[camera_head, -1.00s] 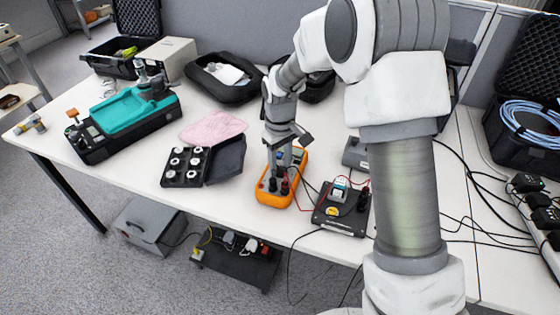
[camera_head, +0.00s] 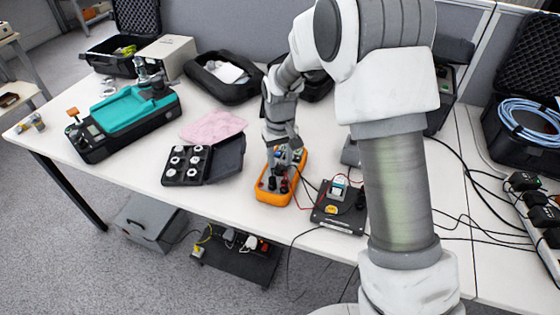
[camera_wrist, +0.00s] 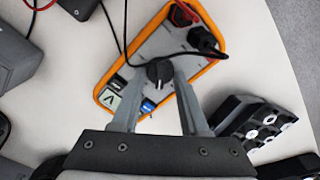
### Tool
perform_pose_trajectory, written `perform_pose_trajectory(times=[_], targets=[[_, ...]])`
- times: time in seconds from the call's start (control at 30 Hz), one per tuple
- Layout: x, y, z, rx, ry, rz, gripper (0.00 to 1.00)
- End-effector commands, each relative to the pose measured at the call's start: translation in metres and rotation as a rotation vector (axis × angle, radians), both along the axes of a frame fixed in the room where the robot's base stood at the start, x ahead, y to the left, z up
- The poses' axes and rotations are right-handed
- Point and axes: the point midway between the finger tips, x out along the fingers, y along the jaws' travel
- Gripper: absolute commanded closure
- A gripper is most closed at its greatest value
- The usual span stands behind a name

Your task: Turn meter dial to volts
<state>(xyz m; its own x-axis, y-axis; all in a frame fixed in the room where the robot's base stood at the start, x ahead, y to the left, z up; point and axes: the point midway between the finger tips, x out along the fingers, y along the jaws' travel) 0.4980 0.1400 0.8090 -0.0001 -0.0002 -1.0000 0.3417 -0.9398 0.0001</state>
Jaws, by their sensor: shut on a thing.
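The orange-rimmed meter (camera_head: 272,196) lies face up on the white table in the head view. It also shows in the wrist view (camera_wrist: 133,76). Its black round dial (camera_wrist: 159,72) sits between the two fingertips of my gripper (camera_wrist: 158,77). My gripper (camera_head: 279,168) reaches down onto the meter from above and is shut on the dial. A red plug and a black plug (camera_wrist: 201,39) are in the meter's end, with leads running off. The dial's markings are too small to read, and the gripper hides part of the meter's face.
A black test box (camera_head: 338,214) with red and black leads stands just right of the meter. A black case of round weights (camera_head: 186,166) and a pink cloth (camera_head: 213,127) lie to the left. A teal-topped device (camera_head: 131,111) is farther left. Bare table lies in front.

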Motion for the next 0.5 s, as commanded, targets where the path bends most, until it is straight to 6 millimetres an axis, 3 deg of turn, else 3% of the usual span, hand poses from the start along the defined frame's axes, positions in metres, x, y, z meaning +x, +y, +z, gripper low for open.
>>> perform_pose_trajectory(times=[0.07,0.1,0.23,0.5], targets=[[0.0006,0.0001,0.0005,0.001,-0.002,0.000,1.00],[0.0006,0.0001,0.0005,0.001,-0.002,0.000,0.52],[0.0005,0.0001,0.0004,0.001,-0.002,0.001,0.29],[0.0002,0.0001,0.0003,0.000,-0.001,0.001,0.27]])
